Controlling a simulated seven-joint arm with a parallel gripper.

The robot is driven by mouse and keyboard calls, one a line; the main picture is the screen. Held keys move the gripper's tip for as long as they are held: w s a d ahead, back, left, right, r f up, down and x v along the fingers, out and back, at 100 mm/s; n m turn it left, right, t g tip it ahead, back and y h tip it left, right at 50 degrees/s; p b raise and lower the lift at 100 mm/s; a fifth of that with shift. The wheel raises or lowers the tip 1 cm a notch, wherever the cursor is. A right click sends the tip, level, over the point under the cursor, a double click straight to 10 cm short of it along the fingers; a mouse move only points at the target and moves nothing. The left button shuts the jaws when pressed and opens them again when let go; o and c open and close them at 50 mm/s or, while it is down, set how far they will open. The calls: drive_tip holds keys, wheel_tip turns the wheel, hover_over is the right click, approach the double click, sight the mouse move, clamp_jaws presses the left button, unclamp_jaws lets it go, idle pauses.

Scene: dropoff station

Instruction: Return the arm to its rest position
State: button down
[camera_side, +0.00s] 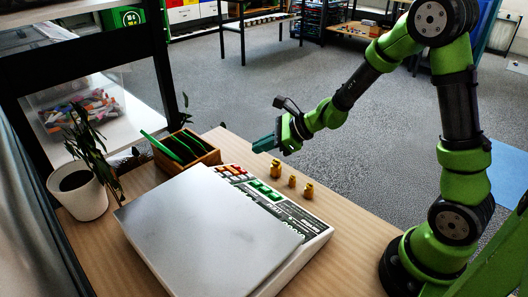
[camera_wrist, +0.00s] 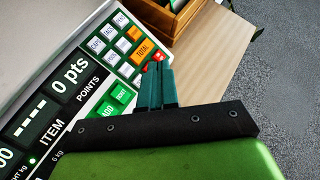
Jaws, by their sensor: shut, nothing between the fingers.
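My green arm reaches in from the right in the side view, with its wrist raised above the table's far right edge. My gripper (camera_side: 264,144) has dark green fingers pointing left. It is in the air beyond the yellow pieces, to the right of the wooden box. In the wrist view my gripper (camera_wrist: 158,72) has its two fingers pressed together with nothing between them. The fingertips overlap the scale's keypad near a red key in that picture.
A white scale (camera_side: 205,235) with a grey plate fills the table's middle. A wooden box (camera_side: 187,152) with green dividers, several small yellow pieces (camera_side: 291,181) and a potted plant (camera_side: 80,192) stand around it. Bare wooden table (camera_side: 345,262) shows between the scale and my base.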

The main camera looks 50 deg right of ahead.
drive_tip(key=s+a+r+n+g+y, duration=0.1)
drive_tip(key=s+a+r+n+g, duration=0.35)
drive_tip(key=s+n, duration=0.6)
drive_tip(key=s+d+r+n+t+h, duration=0.2)
drive_tip(key=s+r+n+h, duration=0.2)
drive_tip(key=s+r+n, duration=0.5)
drive_tip(key=s+n, duration=0.2)
drive_tip(key=n, duration=0.1)
drive_tip(key=shift+s+d+r+h, duration=0.2)
drive_tip(key=shift+r+h, duration=0.1)
drive_tip(key=shift+r, duration=0.1)
